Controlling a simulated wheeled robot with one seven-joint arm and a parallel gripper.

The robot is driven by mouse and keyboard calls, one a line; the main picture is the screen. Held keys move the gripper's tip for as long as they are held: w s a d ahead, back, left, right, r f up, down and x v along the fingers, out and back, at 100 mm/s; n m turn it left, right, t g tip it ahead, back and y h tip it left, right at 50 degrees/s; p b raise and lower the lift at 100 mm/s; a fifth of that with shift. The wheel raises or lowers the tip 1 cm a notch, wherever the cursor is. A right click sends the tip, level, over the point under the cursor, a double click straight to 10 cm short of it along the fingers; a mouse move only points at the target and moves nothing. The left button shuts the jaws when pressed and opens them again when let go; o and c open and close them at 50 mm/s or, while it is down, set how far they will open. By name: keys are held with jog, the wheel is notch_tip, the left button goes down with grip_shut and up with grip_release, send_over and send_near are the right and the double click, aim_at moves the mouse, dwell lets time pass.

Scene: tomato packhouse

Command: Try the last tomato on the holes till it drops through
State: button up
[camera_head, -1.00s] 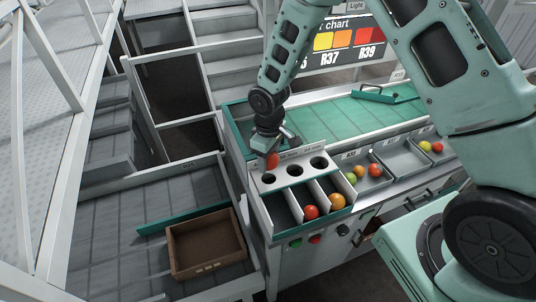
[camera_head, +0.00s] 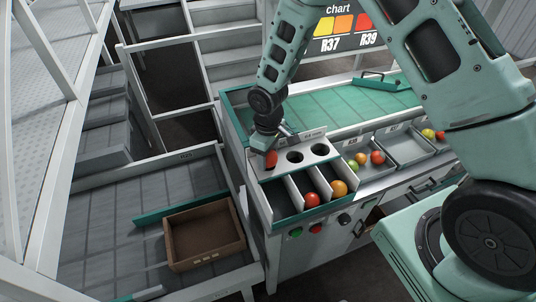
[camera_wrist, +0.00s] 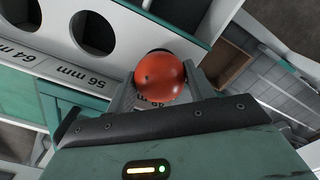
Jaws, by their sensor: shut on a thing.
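My gripper (camera_head: 270,151) is shut on a red tomato (camera_head: 271,160). It holds the tomato at the leftmost hole of the white sizing plate (camera_head: 281,170), and the tomato hides that hole. In the wrist view the tomato (camera_wrist: 160,77) sits between the fingers, partly covering the label that looks like 48 mm. I cannot tell whether it touches the rim. The middle hole (camera_head: 294,157) and right hole (camera_head: 319,149) are clear. The labels 56 mm and 64 mm show in the wrist view. Below, the left bin (camera_head: 274,200) looks empty; a red tomato (camera_head: 311,200) and an orange tomato (camera_head: 339,188) lie in the others.
A grey tray with several tomatoes (camera_head: 377,157) stands right of the plate. A green sorting surface (camera_head: 345,110) lies behind. A brown crate (camera_head: 205,240) sits on the left bench. Front buttons (camera_head: 315,228) are below the bins.

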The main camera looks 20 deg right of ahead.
jog(key=o, duration=0.8)
dwell(1.2)
jog(key=shift+r+p, duration=2.4)
jog(key=shift+r, duration=1.1)
